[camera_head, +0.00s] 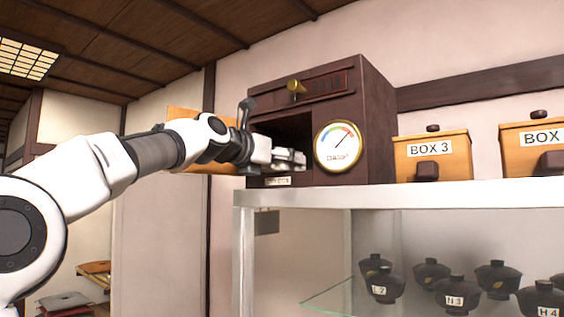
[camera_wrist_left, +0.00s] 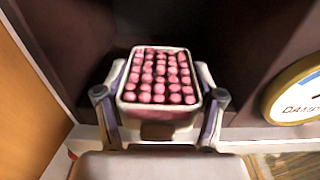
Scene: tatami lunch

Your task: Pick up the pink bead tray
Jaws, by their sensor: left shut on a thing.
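The pink bead tray (camera_wrist_left: 158,78) is a small pale tray filled with rows of pink beads, seen in the left wrist view. My left gripper (camera_wrist_left: 159,104) is shut on it, with one finger against each side of the tray. In the head view my left gripper (camera_head: 290,158) is at the dark opening of the brown cabinet (camera_head: 372,100), just left of its round gauge (camera_head: 338,147). The beads cannot be made out in the head view. My right gripper is in neither view.
The cabinet stands on a white shelf top (camera_head: 420,193). BOX 3 (camera_head: 432,155) and another labelled box (camera_head: 535,148) stand to its right. Below, several dark lidded bowls (camera_head: 457,292) stand behind glass. An orange-brown panel (camera_head: 188,116) is left of the opening.

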